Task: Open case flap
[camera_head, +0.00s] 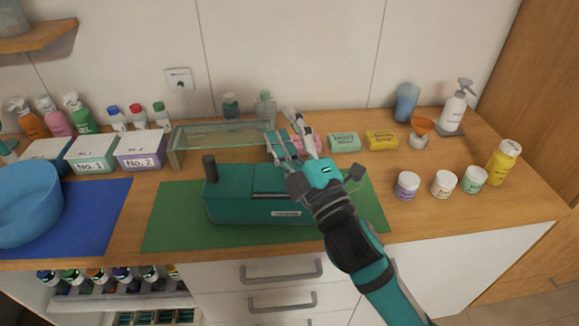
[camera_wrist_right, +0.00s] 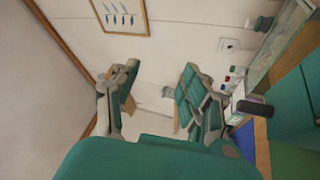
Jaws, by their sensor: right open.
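The teal case (camera_head: 250,207) sits on the green mat (camera_head: 165,228) in the head view, with a dark upright post at its left end and a dark bar along its upper front edge. Its right end is partly hidden by my right arm. My right gripper (camera_head: 290,132) is open and empty, over the back right of the case, with its fingers pointing away to the back. In the right wrist view the two fingers (camera_wrist_right: 155,95) stand apart with nothing between them, and part of the teal case (camera_wrist_right: 295,100) shows at the right edge. My left gripper is not in view.
A glass-walled box (camera_head: 215,138) stands behind the case. Soap bars, including a yellow one (camera_head: 381,140), lie at the back right. Several jars (camera_head: 407,185) and a yellow bottle (camera_head: 503,162) stand right. A blue basin (camera_head: 25,203) and labelled boxes (camera_head: 92,153) are left.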

